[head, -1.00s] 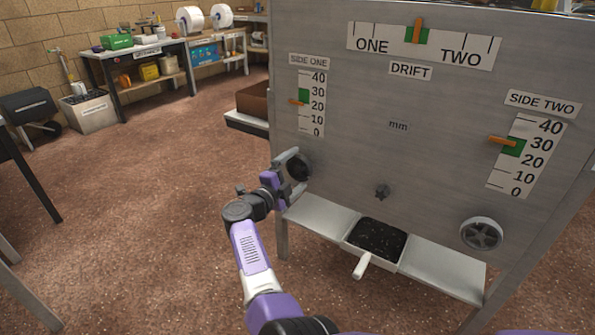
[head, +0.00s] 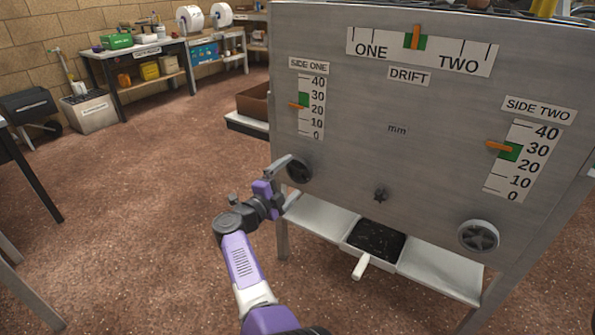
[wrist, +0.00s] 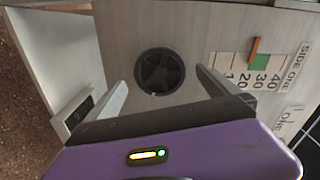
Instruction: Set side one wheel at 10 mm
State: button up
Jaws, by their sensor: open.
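The side one wheel (head: 299,169) is a dark round knob low on the left of the grey panel. It also shows in the wrist view (wrist: 160,71), between and beyond my fingers. My gripper (head: 278,181) is open, just left of the wheel in the head view, with empty space between its fingers. The wheel looks free of both fingers. The side one scale (head: 312,106) runs 0 to 40 mm.
The side two scale (head: 514,161) and wheel (head: 479,236) are on the panel's right. The drift scale (head: 423,49) is at the top. A small star knob (head: 380,195) sits mid-panel. A black-filled tray with a white handle (head: 373,242) is below. Open floor lies left.

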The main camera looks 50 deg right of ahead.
jog(key=shift+a, duration=0.3)
jog(key=shift+r+n+p, duration=0.25)
jog(key=shift+n+p, duration=0.15)
jog(key=shift+p, duration=0.35)
jog(key=n+p, duration=0.2)
jog(key=shift+r+n+p, duration=0.2)
jog(key=shift+n+p, duration=0.2)
jog(key=n+p, duration=0.2)
jog(key=n, duration=0.1)
jog(key=shift+f+n, duration=0.15)
jog(key=shift+n, duration=0.15)
jog(key=n+p, duration=0.1)
jog(key=n, duration=0.2)
jog(key=shift+f, duration=0.1)
jog(key=n+p, duration=0.2)
jog(key=n, duration=0.4)
jog(key=shift+f+n, duration=0.1)
jog(key=shift+n, duration=0.2)
jog(key=n, duration=0.7)
jog(key=shift+f+p, duration=0.1)
jog(key=shift+p, duration=0.2)
